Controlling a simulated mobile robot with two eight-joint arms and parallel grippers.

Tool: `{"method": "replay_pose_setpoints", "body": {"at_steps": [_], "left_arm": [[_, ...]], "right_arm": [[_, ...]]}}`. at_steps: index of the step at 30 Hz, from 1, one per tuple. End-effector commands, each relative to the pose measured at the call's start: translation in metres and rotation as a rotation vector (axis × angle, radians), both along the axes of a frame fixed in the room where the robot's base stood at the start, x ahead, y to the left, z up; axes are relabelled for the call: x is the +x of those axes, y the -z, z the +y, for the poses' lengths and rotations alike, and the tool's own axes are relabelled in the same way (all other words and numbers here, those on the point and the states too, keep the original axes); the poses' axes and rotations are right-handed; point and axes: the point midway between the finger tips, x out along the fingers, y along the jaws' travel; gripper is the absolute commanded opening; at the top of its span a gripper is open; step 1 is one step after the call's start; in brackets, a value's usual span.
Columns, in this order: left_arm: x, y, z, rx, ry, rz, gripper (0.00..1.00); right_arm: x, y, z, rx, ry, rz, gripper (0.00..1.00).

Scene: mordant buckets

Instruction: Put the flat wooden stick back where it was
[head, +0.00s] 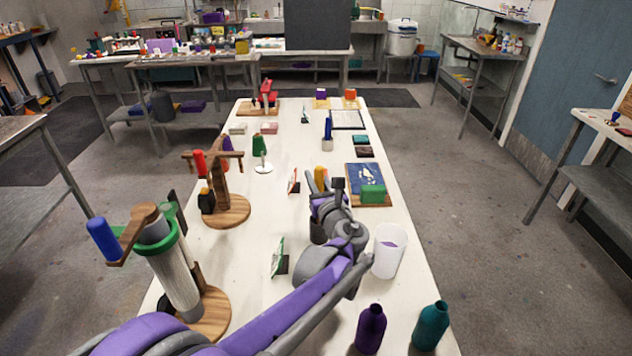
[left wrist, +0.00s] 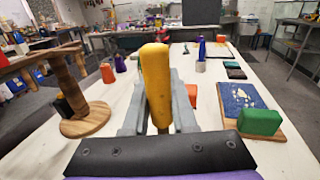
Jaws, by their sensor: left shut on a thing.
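My left gripper (head: 318,192) is over the middle of the white table, shut on an upright stick with a yellow upper part (left wrist: 155,80). In the head view only a little of the yellow (head: 320,176) shows; the gripper hides the rest. I cannot tell whether the stick's lower end touches anything. A white bucket (head: 388,258) with purple contents stands just right of my wrist. My right gripper is not in view.
A purple bottle (head: 370,330) and a teal bottle (head: 430,327) stand at the near right. A blue board (head: 363,173) with a green block (head: 373,194) lies beyond the bucket. A wooden stand (head: 226,210) and a blue-handled crank device (head: 175,280) are on the left.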

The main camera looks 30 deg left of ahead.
Motion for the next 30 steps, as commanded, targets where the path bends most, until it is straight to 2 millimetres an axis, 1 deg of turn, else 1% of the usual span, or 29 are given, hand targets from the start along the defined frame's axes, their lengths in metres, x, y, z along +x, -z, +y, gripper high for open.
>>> {"method": "replay_pose_setpoints", "body": {"at_steps": [2, 9, 13, 14, 18, 19, 26, 29, 30], "left_arm": [[-0.0001, 0.0059, -0.0002, 0.000, 0.000, 0.000, 0.00], [-0.0001, 0.0062, -0.0001, 0.000, 0.000, 0.000, 0.00], [-0.0001, 0.0103, -0.0002, 0.000, 0.000, 0.000, 0.00], [-0.0001, 0.0099, -0.0001, 0.000, 0.000, 0.000, 0.29], [-0.0001, 0.0091, -0.0001, 0.000, 0.000, 0.000, 0.54], [-0.0001, 0.0091, -0.0001, 0.000, 0.000, 0.000, 0.55], [-0.0001, 0.0088, -0.0001, 0.000, 0.000, 0.000, 0.55], [0.0000, 0.0044, -0.0001, 0.000, 0.000, 0.000, 0.55], [-0.0022, 0.0050, -0.0030, 0.000, 0.002, 0.000, 0.55]], "right_arm": [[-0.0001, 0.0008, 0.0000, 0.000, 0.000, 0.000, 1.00], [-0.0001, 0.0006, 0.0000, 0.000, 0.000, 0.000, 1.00], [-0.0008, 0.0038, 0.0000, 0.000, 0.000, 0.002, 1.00], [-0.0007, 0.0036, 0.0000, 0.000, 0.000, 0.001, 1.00], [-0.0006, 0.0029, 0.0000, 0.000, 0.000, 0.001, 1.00], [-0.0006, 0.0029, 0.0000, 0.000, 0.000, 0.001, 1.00], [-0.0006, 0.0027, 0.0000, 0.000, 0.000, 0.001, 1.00], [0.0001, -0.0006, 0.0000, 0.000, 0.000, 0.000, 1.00], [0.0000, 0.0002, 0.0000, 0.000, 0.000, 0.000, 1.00]]}}
